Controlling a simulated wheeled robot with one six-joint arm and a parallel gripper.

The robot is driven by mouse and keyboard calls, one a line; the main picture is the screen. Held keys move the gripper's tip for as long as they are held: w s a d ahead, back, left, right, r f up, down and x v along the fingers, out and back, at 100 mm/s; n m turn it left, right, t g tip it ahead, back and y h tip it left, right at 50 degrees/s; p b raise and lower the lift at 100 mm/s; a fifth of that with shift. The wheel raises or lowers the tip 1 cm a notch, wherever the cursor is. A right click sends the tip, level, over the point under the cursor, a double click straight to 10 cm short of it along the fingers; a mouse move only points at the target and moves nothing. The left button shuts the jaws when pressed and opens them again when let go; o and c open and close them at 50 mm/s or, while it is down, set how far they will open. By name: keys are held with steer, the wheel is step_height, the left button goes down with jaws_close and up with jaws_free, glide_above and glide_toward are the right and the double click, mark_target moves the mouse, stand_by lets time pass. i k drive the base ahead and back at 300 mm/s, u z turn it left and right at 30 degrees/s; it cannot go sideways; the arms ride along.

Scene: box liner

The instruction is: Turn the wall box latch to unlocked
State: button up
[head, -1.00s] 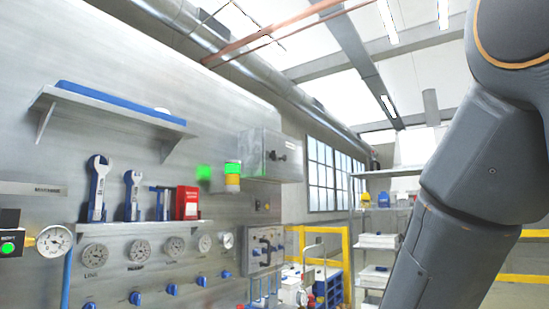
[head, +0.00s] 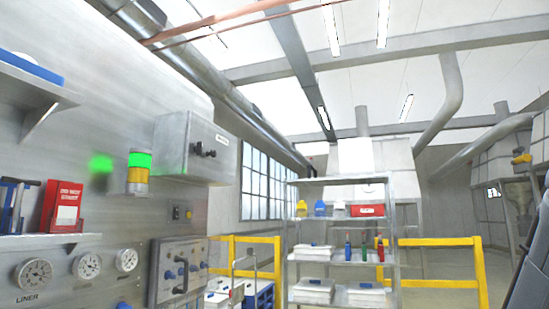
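The grey wall box (head: 172,145) is mounted on the metal wall in the left half of the head view, above the control panel. Its door looks shut. A small dark latch (head: 204,151) sits on its front face; the handle looks roughly horizontal, but it is too small to tell whether it is locked. My gripper is not in view. Only a dark piece of my arm shows at the lower right edge, well away from the box.
A green-lit signal lamp (head: 139,172) stands out just left of the box. A control panel (head: 178,272) is below it. A wall shelf (head: 32,92) juts out at the left. Yellow railings (head: 450,243) and a storage rack (head: 343,182) stand further back.

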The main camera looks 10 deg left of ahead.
mark_target(198, 149)
steer(key=z, duration=0.45)
steer(key=i, duration=1.15)
steer(key=u, duration=0.85)
steer(key=i, duration=0.5)
steer(key=u, duration=0.65)
